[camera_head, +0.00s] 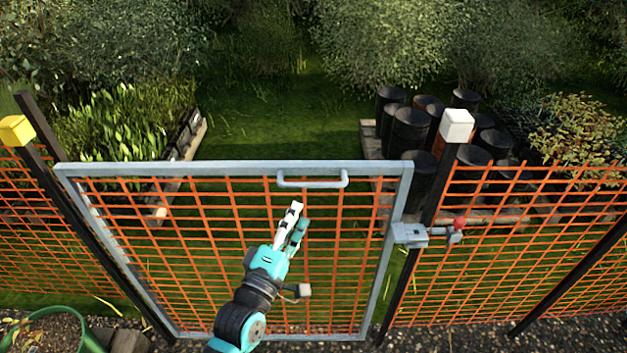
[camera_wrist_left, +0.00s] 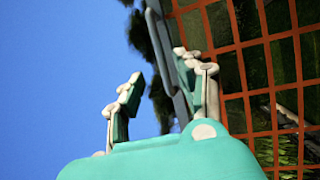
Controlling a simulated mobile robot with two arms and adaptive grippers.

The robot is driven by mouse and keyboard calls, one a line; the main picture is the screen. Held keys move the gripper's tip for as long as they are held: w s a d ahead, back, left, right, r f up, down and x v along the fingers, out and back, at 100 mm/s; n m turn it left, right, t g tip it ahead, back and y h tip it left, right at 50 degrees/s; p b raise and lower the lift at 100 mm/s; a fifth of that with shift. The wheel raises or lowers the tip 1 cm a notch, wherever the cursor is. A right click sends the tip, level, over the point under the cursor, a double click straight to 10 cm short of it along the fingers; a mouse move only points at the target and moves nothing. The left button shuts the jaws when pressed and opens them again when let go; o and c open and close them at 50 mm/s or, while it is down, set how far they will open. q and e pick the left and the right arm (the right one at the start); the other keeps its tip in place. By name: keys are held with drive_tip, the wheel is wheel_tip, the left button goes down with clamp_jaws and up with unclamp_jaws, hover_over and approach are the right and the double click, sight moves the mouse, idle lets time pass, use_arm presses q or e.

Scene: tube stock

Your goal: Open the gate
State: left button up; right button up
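The gate (camera_head: 240,168) has a grey metal frame filled with orange mesh and stands in line with the fence, looking closed. A grey handle (camera_head: 312,184) is fixed under its top rail. A grey latch (camera_head: 410,235) with a red knob (camera_head: 459,224) sits between the gate's right upright and the post. My left gripper (camera_head: 298,215) is in front of the mesh, just below the handle, apart from it as far as I can tell. In the left wrist view its fingers (camera_wrist_left: 158,72) are spread and empty, with a grey bar beyond them. My right gripper is out of view.
Dark posts with a yellow cap (camera_head: 16,130) and a white cap (camera_head: 457,125) flank the gate. Orange mesh fence (camera_head: 530,250) runs on both sides. Behind are black pots (camera_head: 409,130) and a grass path (camera_head: 275,125).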

sight(312, 185)
use_arm(q)
drive_tip(key=p+x, duration=0.1)
drive_tip(key=x, duration=0.8)
drive_tip(key=shift+w+p, duration=0.15)
drive_tip(key=shift+p, duration=0.15)
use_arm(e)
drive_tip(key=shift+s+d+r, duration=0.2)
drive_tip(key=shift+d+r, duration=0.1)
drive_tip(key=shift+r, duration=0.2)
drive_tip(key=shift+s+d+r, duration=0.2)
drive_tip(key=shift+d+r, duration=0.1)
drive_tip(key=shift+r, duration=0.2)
use_arm(q)
drive_tip(key=shift+c, duration=0.4)
clamp_jaws()
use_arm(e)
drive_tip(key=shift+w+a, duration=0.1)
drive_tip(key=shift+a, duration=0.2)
